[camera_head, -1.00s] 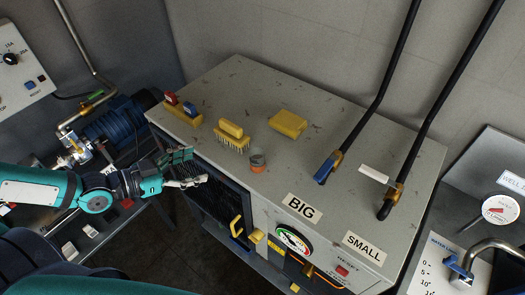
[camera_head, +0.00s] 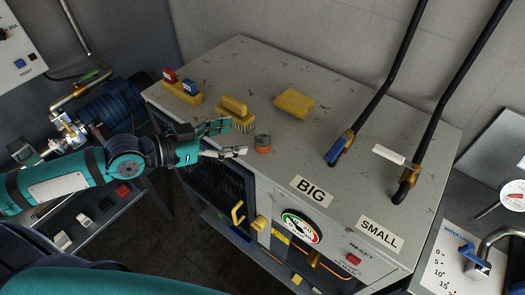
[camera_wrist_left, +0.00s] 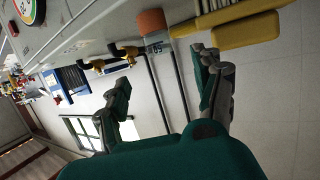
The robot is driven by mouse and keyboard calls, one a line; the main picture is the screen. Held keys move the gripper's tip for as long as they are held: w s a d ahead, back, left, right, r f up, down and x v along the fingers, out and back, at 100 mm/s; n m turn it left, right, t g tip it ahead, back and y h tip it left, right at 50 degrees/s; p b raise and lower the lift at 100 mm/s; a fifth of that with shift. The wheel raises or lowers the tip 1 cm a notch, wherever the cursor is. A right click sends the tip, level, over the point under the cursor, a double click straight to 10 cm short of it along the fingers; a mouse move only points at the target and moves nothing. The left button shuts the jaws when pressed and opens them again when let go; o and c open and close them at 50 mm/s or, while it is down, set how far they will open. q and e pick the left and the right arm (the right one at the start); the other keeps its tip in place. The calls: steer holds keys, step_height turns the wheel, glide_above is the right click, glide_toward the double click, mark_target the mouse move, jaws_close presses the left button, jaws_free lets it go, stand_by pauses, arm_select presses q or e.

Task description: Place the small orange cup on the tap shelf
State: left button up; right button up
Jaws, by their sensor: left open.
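The small orange cup (camera_head: 263,143), with an orange lower part and a greyish clear upper part, stands on the grey cabinet top near its front edge. It also shows in the left wrist view (camera_wrist_left: 152,22), beyond and between the fingers. My left gripper (camera_head: 236,138) is open and empty, just left of the cup, its fingers pointing toward it; a small gap appears to remain. The fingers also show in the left wrist view (camera_wrist_left: 165,72). My right gripper is not in view. I cannot tell which surface is the tap shelf.
A yellow block (camera_head: 294,102) and a tray with red and blue pieces (camera_head: 182,92) lie farther back. Two black hoses (camera_head: 435,125) rise on the right. A metal tap (camera_head: 488,248) is at far right.

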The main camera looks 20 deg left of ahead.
mark_target(263, 132)
arm_select(q)
steer(key=x, duration=0.3)
steer(key=shift+w+d+r+b, duration=0.1)
steer(key=shift+w+d+b, duration=0.1)
steer(key=shift+b, duration=0.1)
steer(key=shift+w+d+f, duration=0.2)
steer(key=shift+w+d, duration=0.05)
steer(key=b+x, duration=0.1)
steer(key=x, duration=0.3)
steer(key=shift+w+f, duration=0.15)
steer(key=shift+f, duration=0.1)
steer(key=shift+w+d+f, duration=0.2)
steer(key=shift+w+d, duration=0.05)
steer(key=shift+w, duration=0.05)
steer(key=shift+s, duration=0.15)
steer(key=shift+c, duration=0.2)
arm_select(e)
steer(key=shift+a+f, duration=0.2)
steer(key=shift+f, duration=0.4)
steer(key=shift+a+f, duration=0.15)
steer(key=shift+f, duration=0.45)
arm_select(q)
steer(key=c, duration=0.9)
steer(key=shift+a, duration=0.1)
steer(key=shift+c, duration=0.3)
steer(key=shift+r, duration=0.15)
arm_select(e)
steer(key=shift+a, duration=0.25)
